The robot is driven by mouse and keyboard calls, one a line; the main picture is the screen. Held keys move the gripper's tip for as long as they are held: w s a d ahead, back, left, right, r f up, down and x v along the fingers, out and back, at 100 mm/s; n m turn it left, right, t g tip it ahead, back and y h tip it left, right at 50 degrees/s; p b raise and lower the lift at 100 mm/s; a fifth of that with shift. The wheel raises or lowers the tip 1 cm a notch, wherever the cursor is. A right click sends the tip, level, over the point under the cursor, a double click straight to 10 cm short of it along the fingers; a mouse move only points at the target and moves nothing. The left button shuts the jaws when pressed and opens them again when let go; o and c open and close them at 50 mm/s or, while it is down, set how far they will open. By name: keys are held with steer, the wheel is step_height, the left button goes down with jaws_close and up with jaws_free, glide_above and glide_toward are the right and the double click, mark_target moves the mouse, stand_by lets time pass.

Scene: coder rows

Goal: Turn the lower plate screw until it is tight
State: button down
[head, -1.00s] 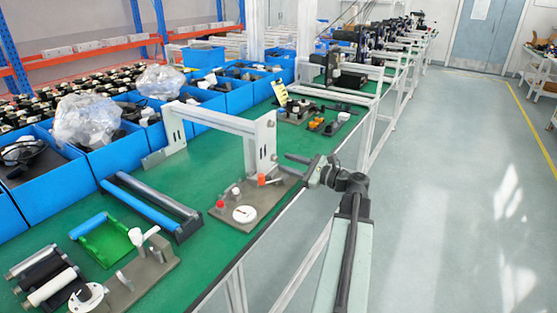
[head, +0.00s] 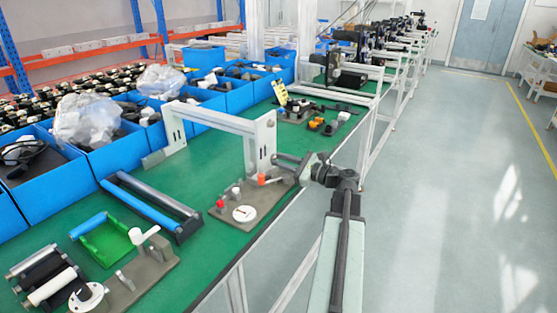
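A grey-brown fixture plate (head: 268,205) lies flat at the right edge of the green bench. It carries a white round disc (head: 244,213), a red-topped post (head: 220,204), a white knob (head: 236,189) and an orange-red piece (head: 262,179). I cannot tell which small part is the lower plate screw; it is too small to make out. My gripper (head: 278,161) reaches in from the right over the plate's far right corner, beside the white frame's leg. Its two dark fingers are apart, with nothing visible between them.
A white arch frame (head: 222,121) stands just behind the plate, its right leg close to my gripper. A second fixture (head: 150,265), a blue-and-black roller frame (head: 150,206) and blue bins (head: 105,155) fill the bench's left. The aisle floor (head: 440,200) at right is clear.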

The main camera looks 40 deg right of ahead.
steer(key=m, duration=0.9)
steer(key=shift+m, duration=0.4)
steer(key=c, duration=1.4)
jaws_free()
steer(key=shift+c, duration=0.2)
